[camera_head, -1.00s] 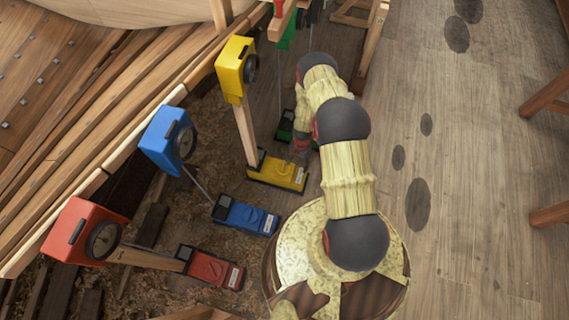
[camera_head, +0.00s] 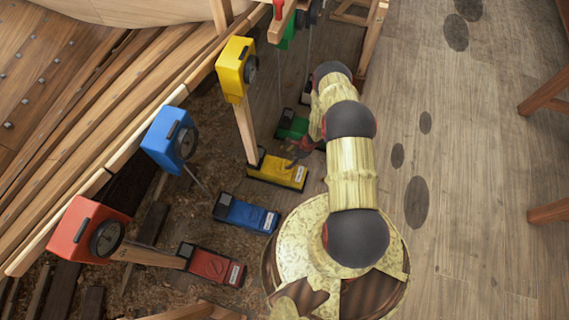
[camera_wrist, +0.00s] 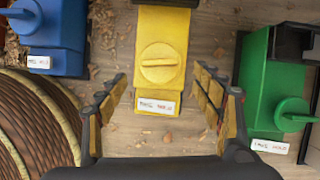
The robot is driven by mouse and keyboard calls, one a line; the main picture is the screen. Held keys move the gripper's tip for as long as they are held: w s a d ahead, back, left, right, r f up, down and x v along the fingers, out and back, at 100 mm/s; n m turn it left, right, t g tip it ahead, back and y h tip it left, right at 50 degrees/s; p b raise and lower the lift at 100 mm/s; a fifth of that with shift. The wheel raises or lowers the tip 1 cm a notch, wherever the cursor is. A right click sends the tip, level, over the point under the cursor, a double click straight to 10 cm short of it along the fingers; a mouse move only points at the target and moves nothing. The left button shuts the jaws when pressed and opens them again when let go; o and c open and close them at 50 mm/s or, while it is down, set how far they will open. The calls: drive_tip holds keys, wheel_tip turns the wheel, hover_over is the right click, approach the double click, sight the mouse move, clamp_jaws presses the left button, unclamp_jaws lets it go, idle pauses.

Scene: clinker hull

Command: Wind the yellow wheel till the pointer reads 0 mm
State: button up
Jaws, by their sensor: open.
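The yellow wheel (camera_wrist: 160,63) is a round knob with a raised bar across it, on top of a yellow block (camera_wrist: 162,22). In the head view the yellow block (camera_head: 277,171) lies on the floor at the foot of a wooden post. A yellow box (camera_head: 236,66) with a dark round dial sits on that post; its pointer and reading cannot be made out. My gripper (camera_wrist: 160,88) is open and empty, its fingers spread left and right of the yellow block's near end, apart from the wheel. In the head view my gripper (camera_head: 294,154) is just above the yellow block.
A blue block (camera_wrist: 52,35) is to the left and a green block (camera_wrist: 272,95) with its own wheel is close on the right. Red (camera_head: 212,264) and other coloured units line the hull. A coiled brown round thing (camera_wrist: 35,115) is at lower left. Open floor is right.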

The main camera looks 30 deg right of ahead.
sight(283, 166)
drive_tip(key=b+x, duration=0.3)
drive_tip(key=x, duration=0.4)
drive_tip(key=shift+w+a+f, duration=0.15)
drive_tip(key=shift+a+f, duration=0.05)
drive_tip(key=shift+f, duration=0.15)
drive_tip(key=shift+c, duration=1.4)
drive_tip(key=c, duration=0.8)
drive_tip(key=shift+c, duration=0.4)
